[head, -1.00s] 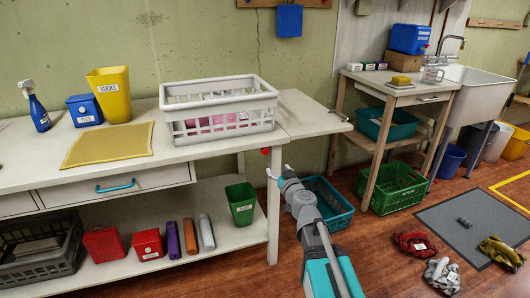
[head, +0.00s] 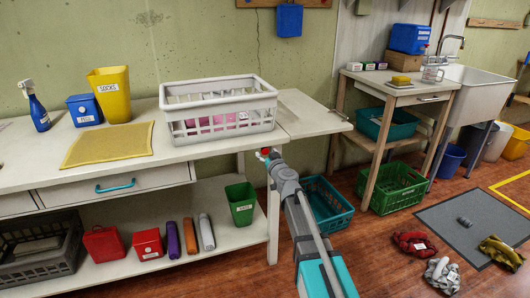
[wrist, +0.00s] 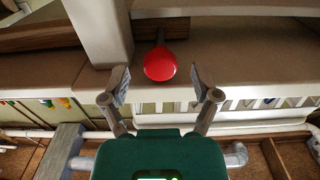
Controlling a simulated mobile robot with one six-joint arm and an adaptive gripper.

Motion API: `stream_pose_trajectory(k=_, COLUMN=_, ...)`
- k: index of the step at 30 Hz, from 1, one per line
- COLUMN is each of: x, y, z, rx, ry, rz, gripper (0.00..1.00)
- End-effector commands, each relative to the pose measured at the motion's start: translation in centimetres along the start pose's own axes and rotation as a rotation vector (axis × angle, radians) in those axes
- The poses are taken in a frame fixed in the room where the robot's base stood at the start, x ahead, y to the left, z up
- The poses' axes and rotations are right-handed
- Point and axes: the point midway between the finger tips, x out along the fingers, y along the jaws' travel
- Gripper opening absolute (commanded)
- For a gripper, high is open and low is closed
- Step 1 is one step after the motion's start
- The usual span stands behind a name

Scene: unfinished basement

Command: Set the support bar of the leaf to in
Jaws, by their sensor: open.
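The leaf (head: 312,116) extends level from the right end of the white workbench (head: 215,150). The support bar's round red knob (head: 265,151) shows under the bench edge near the leaf. In the wrist view the red knob (wrist: 159,64) sits on a short dark stem, just ahead of and between my fingertips. My gripper (wrist: 160,86) is open and empty, one finger on each side of the knob's line. In the head view my gripper (head: 270,158) is right at the knob and partly hides it. Most of the bar is hidden under the leaf.
A white laundry basket (head: 220,135) stands on the bench close to the leaf. A bench leg (head: 273,225) is beside my arm. A teal crate (head: 330,205) and a green crate (head: 392,188) stand right of my arm.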

Motion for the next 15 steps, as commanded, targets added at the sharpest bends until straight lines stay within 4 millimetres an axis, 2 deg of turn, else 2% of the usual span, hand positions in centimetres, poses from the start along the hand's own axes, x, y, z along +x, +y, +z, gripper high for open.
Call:
stream_pose_trajectory(k=1, x=0.8, y=0.1, z=0.0, rx=0.000, ry=0.000, rz=0.000, gripper=0.79)
stream_pose_trajectory(k=6, x=1.8, y=0.0, z=0.0, rx=0.000, ry=0.000, rz=0.000, gripper=0.79)
stream_pose_trajectory(k=15, x=2.0, y=0.0, z=0.0, rx=0.000, ry=0.000, rz=0.000, gripper=0.79)
